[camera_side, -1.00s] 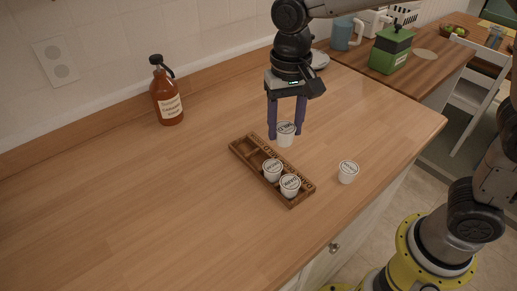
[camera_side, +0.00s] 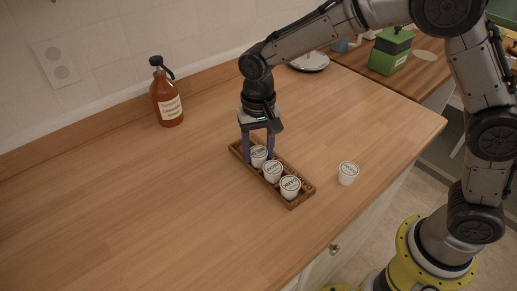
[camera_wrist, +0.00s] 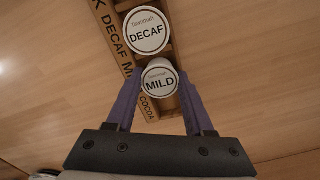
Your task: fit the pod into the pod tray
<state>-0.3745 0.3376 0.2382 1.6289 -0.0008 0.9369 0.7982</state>
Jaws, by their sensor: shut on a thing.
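A white pod labelled MILD (camera_wrist: 160,84) is between the fingers of my gripper (camera_wrist: 161,76), which is shut on it. In the side view this pod (camera_side: 258,156) is at the far-left part of the wooden pod tray (camera_side: 302,197), in line with the pods there. I cannot tell whether it rests fully down in its slot. A DECAF pod (camera_wrist: 146,32) sits in the tray right beside it; it also shows in the side view (camera_side: 272,172). Another pod (camera_side: 290,188) sits at the tray's near end. The tray's edge carries printed names, partly hidden by a finger.
A loose white pod (camera_side: 348,173) stands on the counter right of the tray. A brown syrup bottle (camera_side: 167,97) stands at the back left. A green box (camera_side: 389,52) and a plate (camera_side: 310,61) are at the back right. The counter left of the tray is clear.

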